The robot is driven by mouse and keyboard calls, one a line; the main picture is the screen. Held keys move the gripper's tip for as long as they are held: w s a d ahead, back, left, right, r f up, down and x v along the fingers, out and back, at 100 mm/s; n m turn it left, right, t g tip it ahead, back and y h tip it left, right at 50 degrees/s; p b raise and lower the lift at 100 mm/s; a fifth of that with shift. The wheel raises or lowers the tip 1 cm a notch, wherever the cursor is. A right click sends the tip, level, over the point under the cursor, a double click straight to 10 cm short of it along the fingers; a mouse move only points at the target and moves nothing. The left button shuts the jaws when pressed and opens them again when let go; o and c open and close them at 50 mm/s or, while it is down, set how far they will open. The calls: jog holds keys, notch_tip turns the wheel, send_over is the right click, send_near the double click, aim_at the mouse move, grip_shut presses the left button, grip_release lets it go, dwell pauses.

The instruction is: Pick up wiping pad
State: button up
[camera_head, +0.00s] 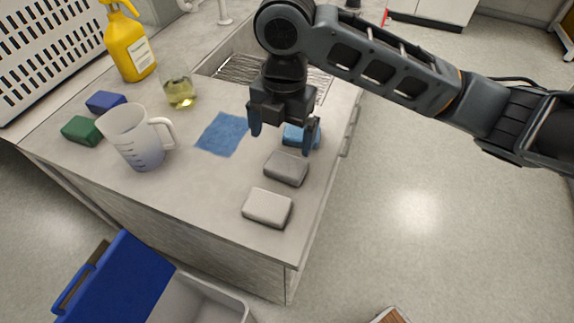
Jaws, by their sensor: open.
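Several block-shaped pads lie on the counter, and I cannot tell which one is the wiping pad. A light blue pad (297,137) lies partly hidden behind the right finger of my gripper. A grey pad (286,168) and a whitish pad (267,207) lie in front of it, towards the counter's near right corner. A flat blue cloth (222,134) lies to the left.
A measuring jug (137,140), green block (82,130) and dark blue block (106,101) stand at the left. Behind are a glass of yellowish liquid (180,92), a yellow bottle (128,48) and a sink (240,69). A blue-lidded bin (125,280) is below the front edge.

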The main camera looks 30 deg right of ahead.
aim_at(286, 164)
jog(key=shift+s+d+h, duration=0.15)
jog(key=shift+d+h, duration=0.15)
jog(key=shift+d, duration=0.3)
jog(key=shift+d+f, duration=0.1)
jog(key=shift+f, duration=1.1)
jog(key=shift+s+a+f+p, duration=0.1)
jog(key=shift+a+f+p, duration=0.15)
jog(key=shift+f, duration=0.65)
jog(key=shift+s+a+f+p, duration=0.1)
jog(key=shift+f+p, duration=0.1)
jog(key=shift+f, duration=0.7)
jog(key=shift+s+a+f+p, duration=0.1)
jog(key=shift+a+f+p, duration=0.15)
jog(key=shift+f, duration=0.65)
jog(key=shift+c, duration=0.3)
jog(key=c, duration=0.7)
jog(key=shift+r, duration=0.1)
